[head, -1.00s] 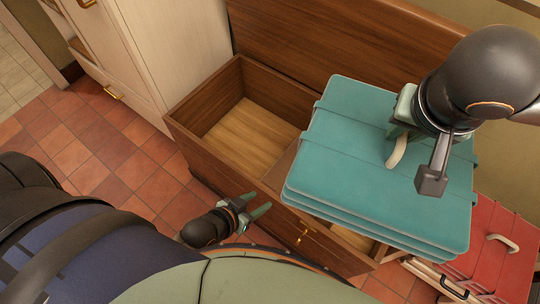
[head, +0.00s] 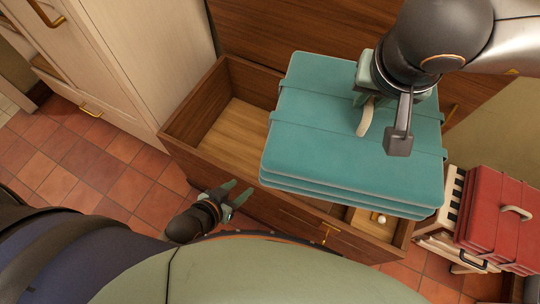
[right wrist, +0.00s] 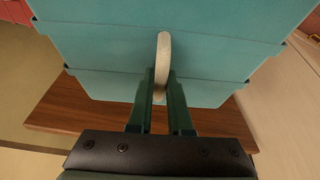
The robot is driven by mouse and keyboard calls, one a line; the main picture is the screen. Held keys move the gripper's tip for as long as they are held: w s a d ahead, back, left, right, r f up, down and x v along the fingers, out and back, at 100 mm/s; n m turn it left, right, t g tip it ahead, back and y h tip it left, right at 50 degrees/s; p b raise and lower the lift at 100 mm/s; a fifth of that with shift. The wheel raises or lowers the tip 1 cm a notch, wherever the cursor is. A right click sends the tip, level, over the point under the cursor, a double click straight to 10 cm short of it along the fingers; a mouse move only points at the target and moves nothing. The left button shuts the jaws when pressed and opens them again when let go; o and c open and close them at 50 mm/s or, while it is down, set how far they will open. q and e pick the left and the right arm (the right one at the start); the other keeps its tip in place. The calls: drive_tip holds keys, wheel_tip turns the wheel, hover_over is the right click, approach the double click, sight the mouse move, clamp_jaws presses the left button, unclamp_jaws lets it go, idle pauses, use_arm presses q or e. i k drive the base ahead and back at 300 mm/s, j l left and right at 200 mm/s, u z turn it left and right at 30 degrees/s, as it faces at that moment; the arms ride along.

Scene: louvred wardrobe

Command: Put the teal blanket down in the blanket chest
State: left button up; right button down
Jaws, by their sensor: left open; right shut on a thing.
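The teal blanket (head: 320,125) is a folded, strapped stack with a pale loop handle. My right gripper (head: 367,98) is shut on that handle and holds the blanket above the open chest. In the right wrist view the fingers (right wrist: 160,100) close on the handle, with the teal blanket (right wrist: 100,55) behind. The blanket chest (head: 185,140) is a brown wooden box with its lid up. Its left part shows a bare wooden floor; the blanket hides much of the middle and right. My left gripper (head: 228,195) is open and empty at the chest's front wall.
A red folded stack (head: 498,215) with a pale handle sits on a pale slatted rack at the right. A small white knob-like thing (head: 380,219) shows in the chest's right part. A pale wardrobe (head: 130,60) stands at the left. Tiled floor (head: 110,180) lies in front.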

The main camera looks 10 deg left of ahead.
sight(236, 140)
drive_tip(key=i+j, duration=0.1)
drive_tip(key=j, duration=0.8)
drive_tip(key=i+j, duration=0.15)
drive_tip(key=j, duration=0.3)
